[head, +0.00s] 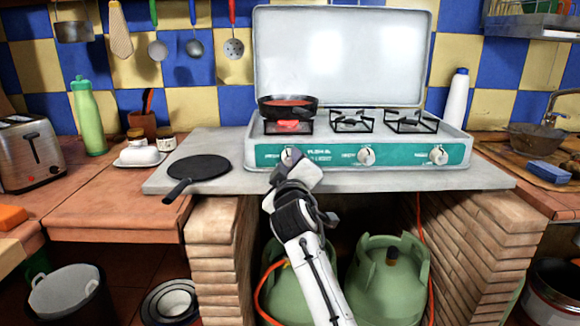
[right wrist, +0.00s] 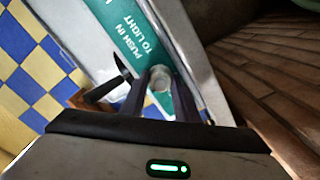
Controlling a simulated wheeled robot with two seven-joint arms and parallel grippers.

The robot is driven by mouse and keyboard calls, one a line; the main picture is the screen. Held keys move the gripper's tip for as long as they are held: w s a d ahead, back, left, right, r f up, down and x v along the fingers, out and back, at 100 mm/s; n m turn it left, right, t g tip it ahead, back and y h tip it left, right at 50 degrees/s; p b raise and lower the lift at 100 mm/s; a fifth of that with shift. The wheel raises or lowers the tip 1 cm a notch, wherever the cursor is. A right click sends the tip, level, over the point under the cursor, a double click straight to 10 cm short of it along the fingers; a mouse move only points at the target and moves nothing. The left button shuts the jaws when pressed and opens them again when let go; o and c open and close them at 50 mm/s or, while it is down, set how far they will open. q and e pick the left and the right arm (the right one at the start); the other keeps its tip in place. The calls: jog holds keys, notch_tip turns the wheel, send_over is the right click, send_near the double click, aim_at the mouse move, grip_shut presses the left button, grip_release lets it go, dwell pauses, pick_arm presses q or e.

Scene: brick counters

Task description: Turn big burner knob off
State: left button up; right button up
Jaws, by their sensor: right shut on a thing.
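The camping stove (head: 440,117) has a green front panel with three pale knobs. My right gripper (head: 287,163) reaches up to the left knob (head: 291,154), below the burner that glows red (head: 288,126). In the right wrist view, the dark fingers stand on both sides of this round knob (right wrist: 161,80) and are shut on it. The gripper hides part of the knob in the head view. The middle knob (head: 366,155) and right knob (head: 438,155) are free. Which knob is labelled big burner cannot be read. My left gripper is out of view.
A pan with red contents (head: 288,104) sits on the glowing burner. A black flat pan (head: 199,168) lies left of the stove, its handle towards the front edge. The stove lid (head: 340,50) stands open. Green gas cylinders (head: 385,285) stand under the counter between brick pillars.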

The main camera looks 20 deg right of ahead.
jog(key=shift+f+m+b, duration=0.1)
jog(key=shift+m+b, duration=0.25)
jog(key=shift+m, duration=1.15)
jog(key=o, duration=1)
jog(key=shift+o, duration=0.2)
